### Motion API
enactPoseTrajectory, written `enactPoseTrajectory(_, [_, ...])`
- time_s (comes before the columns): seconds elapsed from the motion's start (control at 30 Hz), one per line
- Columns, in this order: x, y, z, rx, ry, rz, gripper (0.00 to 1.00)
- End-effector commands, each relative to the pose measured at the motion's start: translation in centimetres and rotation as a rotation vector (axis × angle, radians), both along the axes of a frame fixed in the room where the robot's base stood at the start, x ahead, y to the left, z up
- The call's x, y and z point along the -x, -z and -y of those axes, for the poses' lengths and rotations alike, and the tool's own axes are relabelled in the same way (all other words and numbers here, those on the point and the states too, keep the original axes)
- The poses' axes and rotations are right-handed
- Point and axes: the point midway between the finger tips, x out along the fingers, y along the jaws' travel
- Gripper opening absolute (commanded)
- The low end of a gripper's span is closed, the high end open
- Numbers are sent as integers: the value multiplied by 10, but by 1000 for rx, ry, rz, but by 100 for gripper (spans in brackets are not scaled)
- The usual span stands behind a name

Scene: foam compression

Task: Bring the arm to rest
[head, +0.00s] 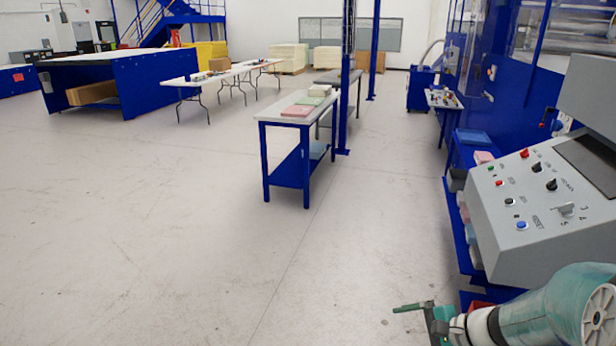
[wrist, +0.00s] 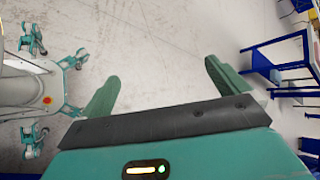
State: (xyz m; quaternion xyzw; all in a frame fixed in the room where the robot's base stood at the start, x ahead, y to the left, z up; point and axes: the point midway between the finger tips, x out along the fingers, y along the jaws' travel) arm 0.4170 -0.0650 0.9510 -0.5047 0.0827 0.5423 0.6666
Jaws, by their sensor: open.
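My gripper (wrist: 158,92) is open and empty in the wrist view, its two green fingers spread wide apart over bare floor. In the head view my gripper (head: 418,318) shows low at the right, at the end of my arm, below the grey control panel (head: 540,205). Nothing is between the fingers. Part of my arm runs out of the head view at the bottom right corner.
The control panel and blue machine (head: 515,85) fill the right side, close to my arm. A blue-legged table (head: 262,113) with foam sheets stands mid-floor. A large blue-sided table (head: 95,62) stands far left. The floor (head: 150,230) at left and centre is clear.

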Motion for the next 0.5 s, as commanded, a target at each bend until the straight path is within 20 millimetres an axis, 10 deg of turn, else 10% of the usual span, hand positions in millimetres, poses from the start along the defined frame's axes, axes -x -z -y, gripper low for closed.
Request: enactPoseTrajectory(0.5, [87,-98,-69,714,-676,230,100])
